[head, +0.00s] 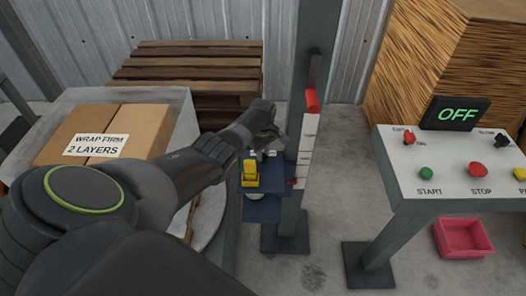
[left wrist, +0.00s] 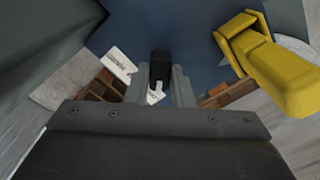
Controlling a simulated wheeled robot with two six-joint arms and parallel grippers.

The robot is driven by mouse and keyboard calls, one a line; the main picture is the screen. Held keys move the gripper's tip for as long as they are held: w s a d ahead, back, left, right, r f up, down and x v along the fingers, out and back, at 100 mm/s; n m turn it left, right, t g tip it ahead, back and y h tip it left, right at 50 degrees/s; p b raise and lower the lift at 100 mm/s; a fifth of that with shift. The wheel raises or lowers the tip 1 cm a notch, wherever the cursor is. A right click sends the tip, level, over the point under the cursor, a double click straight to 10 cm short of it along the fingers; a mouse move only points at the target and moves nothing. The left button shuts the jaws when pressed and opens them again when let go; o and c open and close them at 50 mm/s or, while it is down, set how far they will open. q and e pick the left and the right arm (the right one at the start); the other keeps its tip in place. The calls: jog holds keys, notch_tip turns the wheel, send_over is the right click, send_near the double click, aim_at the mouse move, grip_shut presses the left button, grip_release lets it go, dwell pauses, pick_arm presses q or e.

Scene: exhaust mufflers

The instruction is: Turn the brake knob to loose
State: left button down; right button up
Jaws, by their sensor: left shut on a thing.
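My left gripper (head: 270,147) reaches down over the blue carriage (head: 262,208) on the grey post. In the left wrist view its two grey fingers (left wrist: 160,84) are shut on a small black knob (left wrist: 160,68), which I take to be the brake knob. White labels (left wrist: 119,64) lie beside the knob; their lettering is too small or tilted to read. In the head view the gripper hides the knob. A yellow part (head: 250,173) sits on the carriage just below the gripper, and it also shows close to the fingers in the left wrist view (left wrist: 272,62). My right gripper is not in view.
The grey post (head: 310,60) with a red-topped white scale (head: 306,140) stands right beside the gripper. A wrapped carton (head: 150,125) is on the left. A control panel (head: 450,180) reading OFF stands at the right. Wooden pallets (head: 190,75) are behind.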

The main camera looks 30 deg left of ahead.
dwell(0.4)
pick_arm(q)
jog(key=c, duration=1.3)
grip_release()
notch_tip(320, 180, up, 6)
jog(key=shift+a+f+p, duration=0.1)
jog(key=shift+f+p, duration=0.05)
jog(key=shift+p, duration=0.85)
notch_tip(320, 180, up, 12)
jog(key=shift+f, duration=0.15)
